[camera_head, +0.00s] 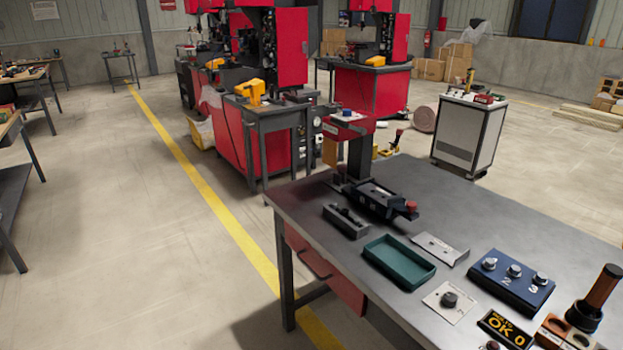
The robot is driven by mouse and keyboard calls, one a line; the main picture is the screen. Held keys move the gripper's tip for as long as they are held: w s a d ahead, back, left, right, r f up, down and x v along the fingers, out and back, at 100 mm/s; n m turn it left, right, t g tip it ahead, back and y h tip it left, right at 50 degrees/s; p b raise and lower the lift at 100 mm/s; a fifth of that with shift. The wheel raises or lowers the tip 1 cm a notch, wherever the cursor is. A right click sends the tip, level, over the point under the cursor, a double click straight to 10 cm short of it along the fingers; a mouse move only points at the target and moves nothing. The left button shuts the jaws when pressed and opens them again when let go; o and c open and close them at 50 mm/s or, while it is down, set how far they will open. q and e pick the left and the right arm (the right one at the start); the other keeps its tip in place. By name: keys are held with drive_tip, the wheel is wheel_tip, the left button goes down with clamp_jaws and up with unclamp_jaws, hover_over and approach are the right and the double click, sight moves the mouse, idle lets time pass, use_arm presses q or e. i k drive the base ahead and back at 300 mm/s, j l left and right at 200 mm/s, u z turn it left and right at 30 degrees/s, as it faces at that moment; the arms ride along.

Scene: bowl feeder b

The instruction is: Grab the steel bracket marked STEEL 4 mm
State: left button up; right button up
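A flat, light grey plate (440,249) lies on the workbench (310,243), behind and right of an empty green tray (399,268). It looks like a metal piece, but no STEEL 4 mm marking is legible, so I cannot tell if it is the bracket. A grey block with dark parts on it (345,220) lies left of the tray's back edge. Neither of my grippers is in the head view.
A red press (350,130) with a black fixture (378,198) stands at the bench's back. A blue knob box (513,283), a dial plate (449,302), an OK 0 display (506,329) and a brown-handled tool (595,298) crowd the right.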

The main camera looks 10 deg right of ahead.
sight(389, 200)
drive_tip(key=i+j+u, duration=0.2)
drive_tip(key=i, duration=0.6)
drive_tip(key=i+j+u, duration=0.2)
drive_tip(key=i, duration=0.6)
drive_tip(key=i+z, duration=0.3)
drive_tip(key=z, duration=0.2)
drive_tip(key=i+j+z, duration=0.2)
drive_tip(key=z, duration=0.3)
drive_tip(key=i+j+z, duration=0.3)
drive_tip(key=z, duration=0.2)
